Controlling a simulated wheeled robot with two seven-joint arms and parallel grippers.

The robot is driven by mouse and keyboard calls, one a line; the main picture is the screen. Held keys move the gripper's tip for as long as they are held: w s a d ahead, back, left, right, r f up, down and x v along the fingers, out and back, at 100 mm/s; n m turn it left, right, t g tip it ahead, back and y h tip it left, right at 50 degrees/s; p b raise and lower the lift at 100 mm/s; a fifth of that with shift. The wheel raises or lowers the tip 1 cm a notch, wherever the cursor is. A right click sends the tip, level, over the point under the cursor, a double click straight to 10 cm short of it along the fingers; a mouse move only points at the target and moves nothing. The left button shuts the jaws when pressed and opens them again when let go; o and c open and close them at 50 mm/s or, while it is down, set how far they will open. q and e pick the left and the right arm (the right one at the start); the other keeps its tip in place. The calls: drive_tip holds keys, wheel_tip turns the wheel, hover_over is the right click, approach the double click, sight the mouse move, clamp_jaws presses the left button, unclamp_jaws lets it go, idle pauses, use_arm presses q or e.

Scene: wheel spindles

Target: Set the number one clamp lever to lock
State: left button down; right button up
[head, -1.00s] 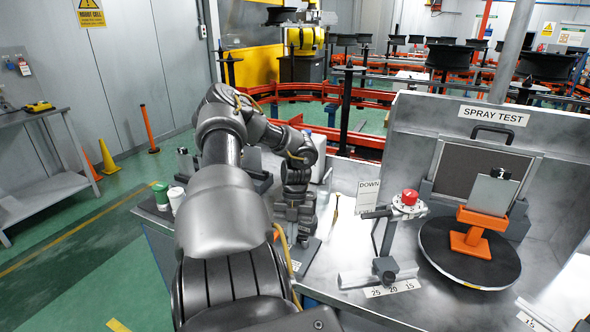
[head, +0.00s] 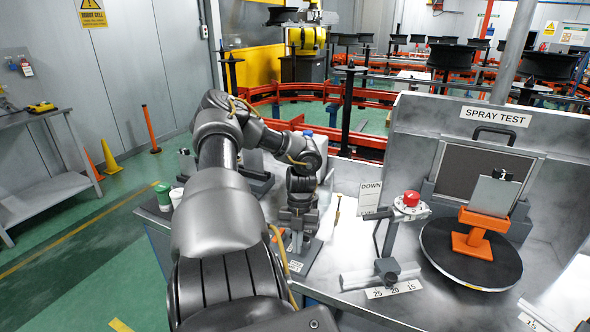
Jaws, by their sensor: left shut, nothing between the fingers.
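My left gripper (head: 298,236) points down over the front left part of the metal bench. It is shut and empty. Just below its fingers is a dark fixture base (head: 312,257) with a small white label (head: 295,266) in front, too small to read. The gripper hides most of this fixture, so I cannot make out a clamp lever, its setting, or whether the fingers touch it. Another dark fixture (head: 258,180) stands behind my left arm, partly hidden; I cannot tell which is number one. My right gripper is not in view.
Further right is a round turntable (head: 440,262) bearing an orange stand (head: 480,235).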

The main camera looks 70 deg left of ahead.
use_arm(q)
drive_tip(key=r, duration=0.1)
drive_tip(key=r+b, duration=0.1)
drive_tip(key=r, duration=0.1)
drive_tip(key=shift+s+a+b, duration=0.15)
drive_tip(key=shift+a+b, duration=0.1)
drive_tip(key=shift+b, duration=0.05)
drive_tip(key=b+v, duration=0.1)
drive_tip(key=v, duration=0.6)
drive_tip(key=shift+w+d, duration=0.25)
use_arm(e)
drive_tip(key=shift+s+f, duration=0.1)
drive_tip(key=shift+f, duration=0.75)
